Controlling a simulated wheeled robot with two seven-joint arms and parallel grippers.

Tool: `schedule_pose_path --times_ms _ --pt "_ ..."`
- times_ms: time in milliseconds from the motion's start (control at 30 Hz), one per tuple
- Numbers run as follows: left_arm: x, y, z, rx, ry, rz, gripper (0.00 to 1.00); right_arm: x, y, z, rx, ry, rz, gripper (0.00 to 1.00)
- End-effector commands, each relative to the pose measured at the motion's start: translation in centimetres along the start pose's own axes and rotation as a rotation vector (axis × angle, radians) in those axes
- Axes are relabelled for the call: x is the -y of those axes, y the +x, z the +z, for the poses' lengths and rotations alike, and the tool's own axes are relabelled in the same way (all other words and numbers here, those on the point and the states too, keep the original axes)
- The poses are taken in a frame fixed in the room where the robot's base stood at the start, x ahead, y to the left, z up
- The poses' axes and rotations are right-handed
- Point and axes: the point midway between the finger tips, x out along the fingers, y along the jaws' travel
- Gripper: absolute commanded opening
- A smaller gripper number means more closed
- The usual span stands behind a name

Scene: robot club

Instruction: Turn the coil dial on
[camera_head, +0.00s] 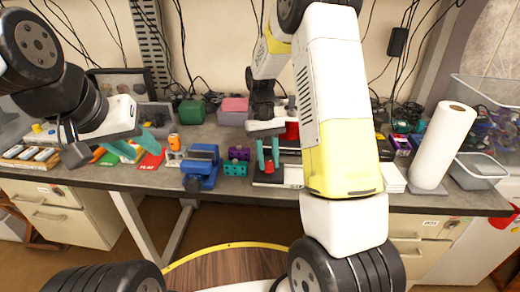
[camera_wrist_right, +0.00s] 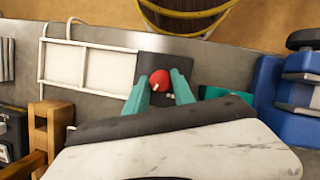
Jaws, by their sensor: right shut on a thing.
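The coil dial looks to be the round red knob (camera_wrist_right: 160,80) with a small pale mark, on a dark square base (camera_wrist_right: 160,66) near the bench's front edge. In the head view the red knob (camera_head: 269,166) shows low between teal fingers. My right gripper (camera_head: 268,161) points down over it, shut on the knob, with one teal finger on each side in the wrist view (camera_wrist_right: 158,84). My left gripper (camera_head: 138,148) is open, its teal fingers apart above the bench's left part, far from the dial. It seems to hold nothing.
A blue vise (camera_head: 201,166) and teal and purple blocks (camera_head: 236,166) stand left of the dial. A white framed panel (camera_wrist_right: 85,65) lies beside its base. A paper towel roll (camera_head: 442,145) stands at right. A round wooden stool (camera_head: 235,268) is in front of the bench.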

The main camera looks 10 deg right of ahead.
Motion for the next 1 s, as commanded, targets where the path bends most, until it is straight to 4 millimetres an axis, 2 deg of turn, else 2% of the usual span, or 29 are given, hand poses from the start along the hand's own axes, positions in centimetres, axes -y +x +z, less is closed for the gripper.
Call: schedule_pose_path --times_ms 200,500,1000 --pt "0.00 0.00 0.00 0.000 0.000 0.000 0.36 -0.16 -0.07 -0.05 -0.003 0.165 -0.069 0.00" --pt "0.00 0.00 0.00 0.000 0.000 0.000 0.36 -0.25 -0.02 -0.03 -0.003 0.311 -0.130 0.00" --pt "0.00 0.00 0.00 0.000 0.000 0.000 0.36 -0.24 -0.01 -0.01 -0.003 0.366 -0.152 0.00"
